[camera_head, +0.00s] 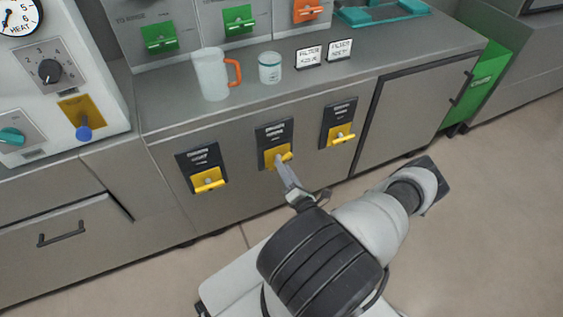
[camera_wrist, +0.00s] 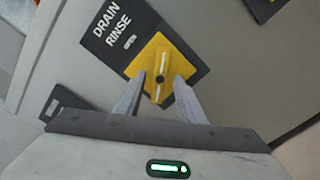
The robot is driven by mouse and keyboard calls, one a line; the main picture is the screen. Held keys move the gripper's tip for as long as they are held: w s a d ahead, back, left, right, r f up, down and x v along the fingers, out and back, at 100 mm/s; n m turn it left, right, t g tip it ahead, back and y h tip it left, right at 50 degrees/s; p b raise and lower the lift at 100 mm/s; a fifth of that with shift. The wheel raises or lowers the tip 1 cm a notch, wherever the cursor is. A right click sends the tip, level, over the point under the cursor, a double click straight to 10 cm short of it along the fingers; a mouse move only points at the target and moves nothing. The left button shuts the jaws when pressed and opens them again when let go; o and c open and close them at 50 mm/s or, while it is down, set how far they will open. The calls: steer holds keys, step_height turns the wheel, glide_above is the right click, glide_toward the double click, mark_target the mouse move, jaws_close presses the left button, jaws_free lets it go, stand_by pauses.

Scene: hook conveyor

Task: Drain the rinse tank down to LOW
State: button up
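The rinse drain control is a black plate (camera_wrist: 112,28) marked DRAIN RINSE with a yellow panel and handle (camera_wrist: 160,62). In the head view it is the middle of three yellow-handled controls, with its yellow part (camera_head: 270,158) on the counter front. My gripper (camera_head: 281,163) reaches up to this yellow handle. In the wrist view my gripper (camera_wrist: 159,80) has its two fingers apart, one on each side of the handle's lower end. Contact between fingers and handle cannot be told. No rinse tank level shows clearly.
Similar yellow-handled controls sit to the left (camera_head: 208,180) and right (camera_head: 340,133). A pitcher with an orange handle (camera_head: 211,75), a white jar (camera_head: 269,68) and two small signs (camera_head: 309,56) stand on the counter above. The floor (camera_head: 480,220) at right is clear.

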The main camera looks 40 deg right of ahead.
steer(key=v, duration=1.4)
steer(key=shift+p, duration=0.4)
steer(key=shift+o, duration=0.4)
steer(key=shift+w, duration=0.15)
